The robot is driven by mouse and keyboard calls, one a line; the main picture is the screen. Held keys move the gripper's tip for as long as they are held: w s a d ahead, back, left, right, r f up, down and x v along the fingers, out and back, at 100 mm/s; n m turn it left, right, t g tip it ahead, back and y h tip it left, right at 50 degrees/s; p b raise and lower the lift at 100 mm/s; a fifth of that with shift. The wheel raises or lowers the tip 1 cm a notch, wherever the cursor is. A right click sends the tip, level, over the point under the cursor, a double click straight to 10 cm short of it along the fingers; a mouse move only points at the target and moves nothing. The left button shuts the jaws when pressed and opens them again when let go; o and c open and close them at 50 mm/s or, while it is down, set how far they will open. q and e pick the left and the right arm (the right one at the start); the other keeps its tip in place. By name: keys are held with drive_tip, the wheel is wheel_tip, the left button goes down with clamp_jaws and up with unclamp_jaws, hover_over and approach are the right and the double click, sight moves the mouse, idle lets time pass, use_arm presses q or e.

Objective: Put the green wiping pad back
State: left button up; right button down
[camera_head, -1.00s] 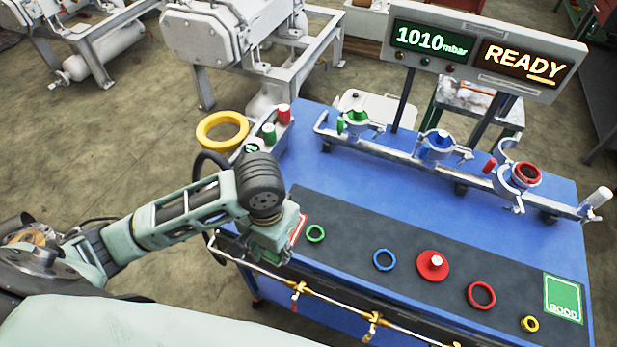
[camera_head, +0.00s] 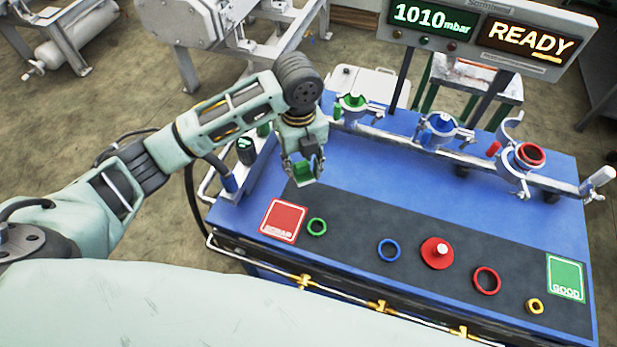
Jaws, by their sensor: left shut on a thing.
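My left gripper (camera_head: 303,178) is above the far left part of the blue table, left of the green port. It is shut on a small green piece (camera_head: 303,171), which I take to be the green wiping pad. The fingers hide much of it, and it is held above the table surface. A holder (camera_head: 262,143) at the table's left end is partly hidden behind my left arm. A green-topped piece (camera_head: 244,144) shows there. My right gripper is not in view.
The dark mat bears a red SCRAP plate (camera_head: 283,221), a green ring (camera_head: 317,227), a blue ring (camera_head: 388,250), a red knobbed disc (camera_head: 437,253) and a green GOOD plate (camera_head: 566,278). A pipe with clamped ports (camera_head: 440,133) runs along the back. The display reads READY.

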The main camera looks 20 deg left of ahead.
use_arm(q)
drive_tip(key=w+r+m, duration=0.2)
drive_tip(key=w+m, duration=0.2)
drive_tip(key=m, duration=0.4)
drive_tip(key=f, duration=0.1)
drive_tip(key=f+p, duration=0.1)
drive_tip(key=f, duration=0.1)
drive_tip(key=d+f, duration=0.1)
drive_tip(key=f, duration=0.1)
drive_tip(key=shift+f+p, duration=0.15)
drive_tip(key=shift+p, duration=0.15)
drive_tip(key=shift+f, duration=0.65)
wheel_tip(320, 180, down, 3)
drive_tip(key=shift+r+p, duration=0.1)
drive_tip(key=shift+p, duration=0.25)
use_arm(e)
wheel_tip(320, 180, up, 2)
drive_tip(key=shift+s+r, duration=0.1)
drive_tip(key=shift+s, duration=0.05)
use_arm(q)
drive_tip(key=o, duration=1.1)
drive_tip(key=shift+f, duration=0.2)
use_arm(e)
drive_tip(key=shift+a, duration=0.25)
